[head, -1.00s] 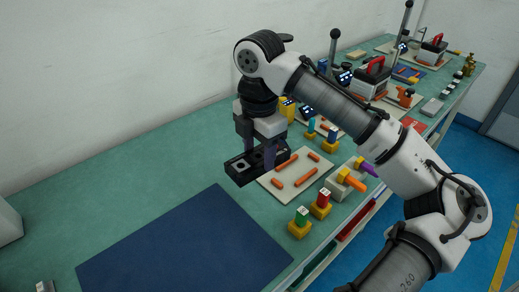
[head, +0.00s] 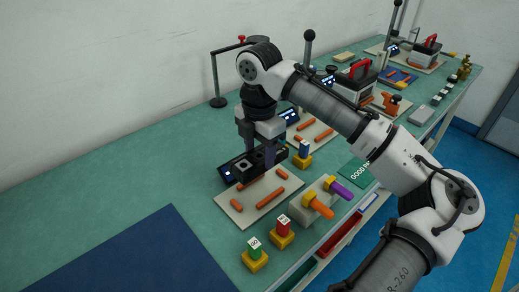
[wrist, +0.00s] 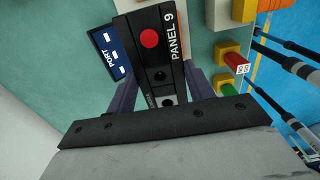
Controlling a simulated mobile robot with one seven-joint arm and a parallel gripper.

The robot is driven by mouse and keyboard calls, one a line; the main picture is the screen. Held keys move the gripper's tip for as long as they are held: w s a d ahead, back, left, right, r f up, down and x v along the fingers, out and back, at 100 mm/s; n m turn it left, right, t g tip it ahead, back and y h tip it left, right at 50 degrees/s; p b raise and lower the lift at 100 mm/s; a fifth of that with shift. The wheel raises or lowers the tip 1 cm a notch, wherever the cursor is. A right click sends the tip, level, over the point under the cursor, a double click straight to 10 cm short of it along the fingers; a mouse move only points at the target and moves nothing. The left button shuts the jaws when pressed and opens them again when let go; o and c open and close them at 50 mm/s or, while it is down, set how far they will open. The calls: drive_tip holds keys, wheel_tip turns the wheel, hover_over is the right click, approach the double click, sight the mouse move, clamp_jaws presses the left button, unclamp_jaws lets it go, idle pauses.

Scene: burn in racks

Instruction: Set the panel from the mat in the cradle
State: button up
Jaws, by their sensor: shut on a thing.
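My gripper (head: 257,150) is shut on a black panel (head: 245,165), holding it near the back edge of a beige plate with orange bars (head: 238,206). In the wrist view the panel (wrist: 158,72) reads "PANEL 9" and has a red round button; my fingers are on either side of it. I cannot tell whether the panel touches anything below. The plate looks like the cradle, though no label confirms it. The dark blue mat (head: 140,262) lies bare at the lower left, cut by the frame edge.
A blue "PORT" display (wrist: 111,52) stands close beside the panel. Green (head: 255,250), red (head: 283,231) and blue (head: 304,149) blocks stand on yellow bases around the plate. Orange and purple plugs (head: 318,205) sit to its right. A stand (head: 216,85) rises behind.

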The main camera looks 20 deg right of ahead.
drive_tip(key=shift+w+d+f, duration=0.15)
drive_tip(key=shift+d, duration=0.1)
wheel_tip(320, 180, down, 8)
drive_tip(key=b, duration=0.8)
drive_tip(key=shift+r, duration=0.25)
drive_tip(key=shift+f, duration=0.95)
drive_tip(key=shift+f+p, duration=0.15)
drive_tip(key=shift+p, duration=0.35)
idle(0.4)
drive_tip(key=o, duration=1.2)
